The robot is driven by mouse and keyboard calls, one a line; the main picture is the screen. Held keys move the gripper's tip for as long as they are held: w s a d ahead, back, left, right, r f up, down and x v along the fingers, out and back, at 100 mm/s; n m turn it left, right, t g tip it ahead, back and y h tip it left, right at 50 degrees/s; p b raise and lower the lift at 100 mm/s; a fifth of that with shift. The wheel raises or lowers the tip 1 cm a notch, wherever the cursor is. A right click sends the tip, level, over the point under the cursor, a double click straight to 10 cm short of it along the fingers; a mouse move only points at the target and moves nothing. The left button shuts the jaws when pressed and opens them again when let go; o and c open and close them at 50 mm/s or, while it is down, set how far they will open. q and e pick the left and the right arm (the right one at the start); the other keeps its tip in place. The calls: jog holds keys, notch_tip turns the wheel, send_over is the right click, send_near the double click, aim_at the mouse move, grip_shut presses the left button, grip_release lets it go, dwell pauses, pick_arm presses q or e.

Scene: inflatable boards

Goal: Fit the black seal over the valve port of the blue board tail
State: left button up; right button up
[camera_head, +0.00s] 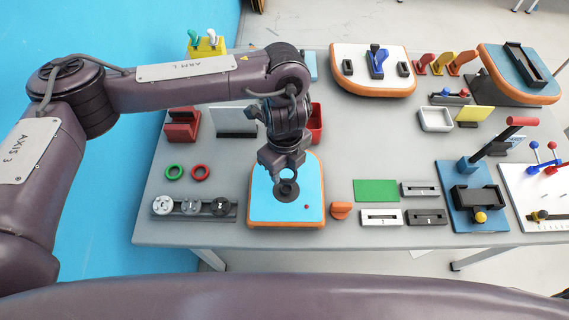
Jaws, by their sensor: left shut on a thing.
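The blue board tail (265,208) with an orange rim lies flat near the front of the grey table. A dark round valve port (287,195) shows on its upper half. My left gripper (286,176) hangs over the port, pointing down, and is shut on the black seal (287,186). The seal is a small black ring at the fingertips, right over the port in this view. I cannot tell whether it touches the port. My right gripper is not in view.
A green ring (174,172) and a red ring (201,173) lie left of the board. A grey rack with round valve parts (192,207) stands in front of them. An orange part (341,209) and a green plate (376,190) lie to the right.

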aim_at(285, 189)
pick_arm(q)
notch_tip(285, 189, down, 3)
jog(key=shift+f+b, duration=0.2)
jog(key=shift+b, duration=0.95)
jog(key=shift+f+b, duration=0.85)
jog(key=shift+f, duration=0.3)
jog(key=shift+f, duration=0.2)
jog(key=shift+f+b, duration=0.8)
jog(key=shift+f, duration=0.25)
jog(key=o, duration=1)
jog(key=shift+o, duration=0.2)
